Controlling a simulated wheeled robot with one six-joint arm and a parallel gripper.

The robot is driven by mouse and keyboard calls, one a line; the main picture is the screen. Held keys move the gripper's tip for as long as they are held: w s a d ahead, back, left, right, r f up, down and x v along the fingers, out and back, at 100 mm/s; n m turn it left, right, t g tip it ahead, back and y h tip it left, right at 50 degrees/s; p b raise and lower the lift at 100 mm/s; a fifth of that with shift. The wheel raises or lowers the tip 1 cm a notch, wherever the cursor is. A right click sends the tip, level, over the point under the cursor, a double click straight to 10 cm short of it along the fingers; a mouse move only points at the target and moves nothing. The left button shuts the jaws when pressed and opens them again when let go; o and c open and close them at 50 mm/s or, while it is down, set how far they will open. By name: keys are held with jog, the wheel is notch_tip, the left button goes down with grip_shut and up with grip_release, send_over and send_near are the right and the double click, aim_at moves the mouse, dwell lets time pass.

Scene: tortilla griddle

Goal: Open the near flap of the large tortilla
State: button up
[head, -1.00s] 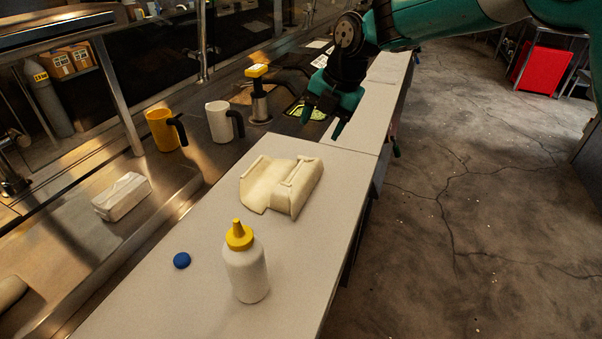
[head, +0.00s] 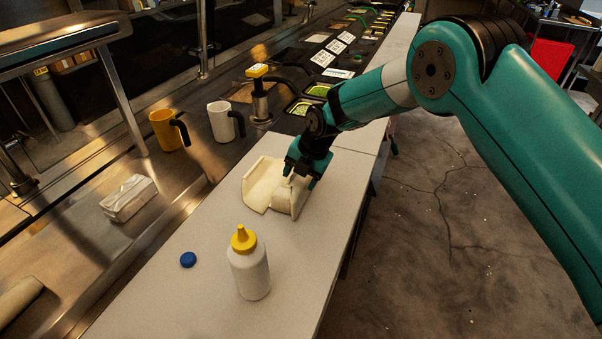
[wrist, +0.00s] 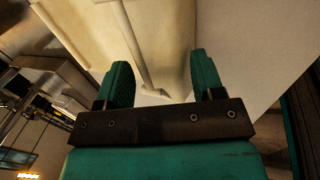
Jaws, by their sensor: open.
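The large tortilla (head: 262,184) lies on the white counter, cream-coloured, with its sides folded up. Its near flap (head: 299,197) stands along the right side and is partly hidden by my gripper in the head view. In the wrist view the tortilla (wrist: 84,28) fills the upper middle, with a folded edge running down toward the gap between my fingers. My gripper (head: 301,179) is at the tortilla's right part; it is open, with its two fingers (wrist: 160,82) apart on either side of the flap's edge. I cannot tell whether either finger touches it.
A white bottle with a yellow cap (head: 249,268) stands in front of the tortilla, with a blue cap (head: 188,260) to its left. A yellow mug (head: 166,130), a white mug (head: 220,122) and a wrapped block (head: 129,198) are on the left. The white counter (head: 200,305) is clear at the front.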

jog(key=shift+c, duration=0.4)
jog(key=c, duration=0.8)
